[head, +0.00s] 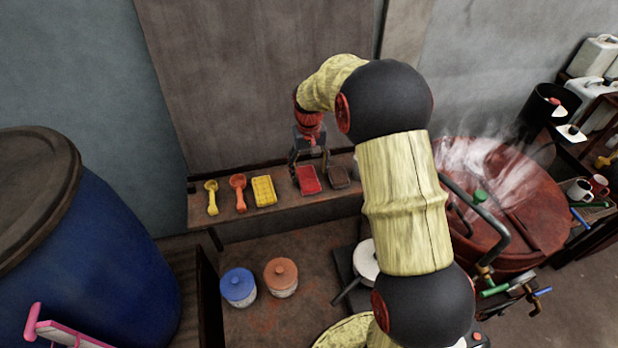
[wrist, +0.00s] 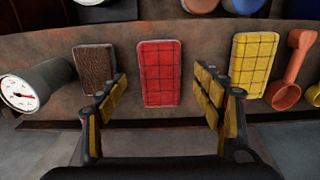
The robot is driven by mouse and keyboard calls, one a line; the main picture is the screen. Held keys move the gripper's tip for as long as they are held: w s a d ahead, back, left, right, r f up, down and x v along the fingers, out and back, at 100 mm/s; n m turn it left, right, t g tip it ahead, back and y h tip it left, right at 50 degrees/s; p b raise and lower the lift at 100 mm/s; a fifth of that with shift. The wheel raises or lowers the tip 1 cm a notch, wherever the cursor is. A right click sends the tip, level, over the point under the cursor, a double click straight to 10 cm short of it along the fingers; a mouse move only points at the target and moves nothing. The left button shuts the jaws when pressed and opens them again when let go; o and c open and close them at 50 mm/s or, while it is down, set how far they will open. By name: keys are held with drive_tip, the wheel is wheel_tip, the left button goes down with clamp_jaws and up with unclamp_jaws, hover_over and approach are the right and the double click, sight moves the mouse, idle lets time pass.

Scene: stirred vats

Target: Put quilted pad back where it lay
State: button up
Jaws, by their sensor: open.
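A red pad with a stitched grid (head: 309,180) lies flat on the narrow wall shelf (head: 325,203). It also shows in the wrist view (wrist: 160,73), between the two fingers with a gap on each side. A yellow pad with a similar grid (head: 264,190) lies to its left on the shelf; in the wrist view it is on the right (wrist: 254,65). Which of the two is the quilted pad I cannot tell. My gripper (head: 309,164) is open and empty, just over the red pad; its fingers (wrist: 160,76) reach toward the shelf.
A brown rough pad (head: 338,177) lies right of the red one. An orange scoop (head: 238,192) and a yellow scoop (head: 211,196) lie left. A dial-faced cylinder (wrist: 35,88) is beside the brown pad. A steaming vat (head: 525,215) stands right; blue (head: 238,287) and orange jars (head: 281,277) stand below.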

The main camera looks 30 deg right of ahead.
sight(309, 180)
wheel_tip(309, 180, up, 8)
drive_tip(key=s+a+r+n+t, duration=0.1)
drive_tip(key=s+a+r, duration=0.2)
drive_tip(key=s+r, duration=0.3)
drive_tip(key=s+a+r+t, duration=0.2)
drive_tip(key=s+a+r, duration=0.2)
drive_tip(key=s+r, duration=0.25)
drive_tip(key=s+a+n+t, duration=0.1)
drive_tip(key=s+a, duration=0.4)
drive_tip(key=s, duration=1.3)
drive_tip(key=shift+s+t+b, duration=0.25)
drive_tip(key=shift+t+b, duration=0.05)
drive_tip(key=shift+t, duration=0.5)
drive_tip(key=shift+a, duration=0.1)
wheel_tip(309, 180, down, 20)
drive_tip(key=b, duration=1.9)
drive_tip(key=shift+r+b, duration=0.25)
drive_tip(key=shift+b, duration=0.15)
